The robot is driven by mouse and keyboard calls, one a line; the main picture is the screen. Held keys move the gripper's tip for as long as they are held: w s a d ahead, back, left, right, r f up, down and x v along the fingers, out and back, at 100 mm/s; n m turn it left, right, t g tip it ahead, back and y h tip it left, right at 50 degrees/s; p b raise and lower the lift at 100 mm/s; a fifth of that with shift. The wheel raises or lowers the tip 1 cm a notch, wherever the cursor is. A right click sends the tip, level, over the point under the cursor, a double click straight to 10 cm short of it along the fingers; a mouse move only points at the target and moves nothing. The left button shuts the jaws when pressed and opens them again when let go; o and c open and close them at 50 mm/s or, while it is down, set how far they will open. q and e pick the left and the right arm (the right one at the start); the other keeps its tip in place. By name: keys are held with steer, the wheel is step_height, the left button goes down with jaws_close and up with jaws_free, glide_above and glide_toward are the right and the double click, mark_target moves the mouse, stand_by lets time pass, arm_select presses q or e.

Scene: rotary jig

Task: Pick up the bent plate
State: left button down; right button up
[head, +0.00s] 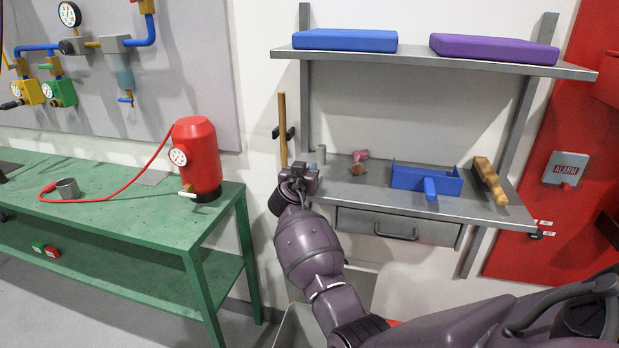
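I cannot clearly make out a bent plate. A small pink and brown piece (359,163) lies on the grey wall bench, too small to tell its shape. My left gripper is not in view.
A shelf (414,56) with blue and purple slabs hangs above. A red tank (196,160) stands on the green table (120,218).

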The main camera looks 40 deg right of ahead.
jaws_close()
steer(key=shift+d, duration=0.1)
stand_by(0.5)
